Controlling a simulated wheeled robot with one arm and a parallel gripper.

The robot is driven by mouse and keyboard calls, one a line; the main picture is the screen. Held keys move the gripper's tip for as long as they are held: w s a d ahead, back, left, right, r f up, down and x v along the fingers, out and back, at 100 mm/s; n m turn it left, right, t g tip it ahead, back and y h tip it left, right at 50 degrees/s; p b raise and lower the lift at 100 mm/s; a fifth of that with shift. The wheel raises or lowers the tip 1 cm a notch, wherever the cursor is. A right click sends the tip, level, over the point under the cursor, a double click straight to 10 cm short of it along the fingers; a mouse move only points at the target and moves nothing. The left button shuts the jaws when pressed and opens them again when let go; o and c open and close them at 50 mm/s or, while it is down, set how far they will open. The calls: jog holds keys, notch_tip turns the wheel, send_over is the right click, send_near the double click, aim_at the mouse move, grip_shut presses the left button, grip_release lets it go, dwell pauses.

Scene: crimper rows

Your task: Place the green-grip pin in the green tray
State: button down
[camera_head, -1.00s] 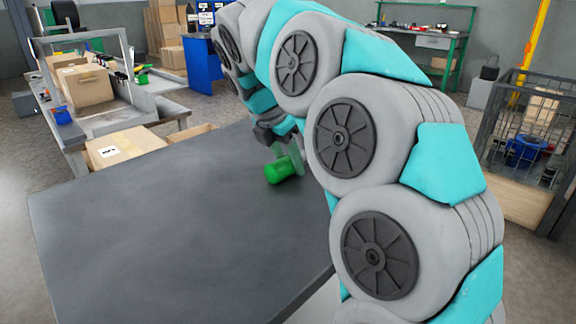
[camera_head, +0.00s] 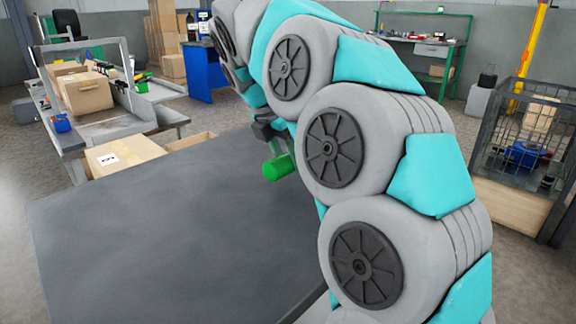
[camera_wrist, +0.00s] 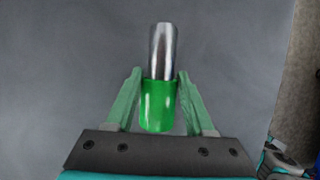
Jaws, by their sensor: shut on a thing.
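The pin with a green grip and a bare metal shaft shows in the wrist view (camera_wrist: 157,106). Its green grip also shows in the head view (camera_head: 279,167), beside my arm. My gripper (camera_wrist: 158,88) is shut on the green grip, one pale green finger on each side. The metal shaft points away from my palm. In the head view the pin is held over the dark table (camera_head: 150,240), and my arm hides the metal end and most of the gripper. I see no green tray in either view.
The table's near and left parts are clear. A cardboard box (camera_head: 122,152) stands beyond its far left edge, near a workbench with another box (camera_head: 87,92). A wire cage (camera_head: 525,140) stands to the right.

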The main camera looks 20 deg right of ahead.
jog(key=shift+r, duration=0.45)
jog(key=shift+s, duration=0.25)
jog(key=s, duration=0.5)
jog(key=s+a+r+b, duration=0.1)
jog(key=s, duration=0.9)
jog(key=shift+s+a+r, duration=0.2)
jog(key=shift+s+r, duration=0.05)
jog(key=shift+r, duration=0.05)
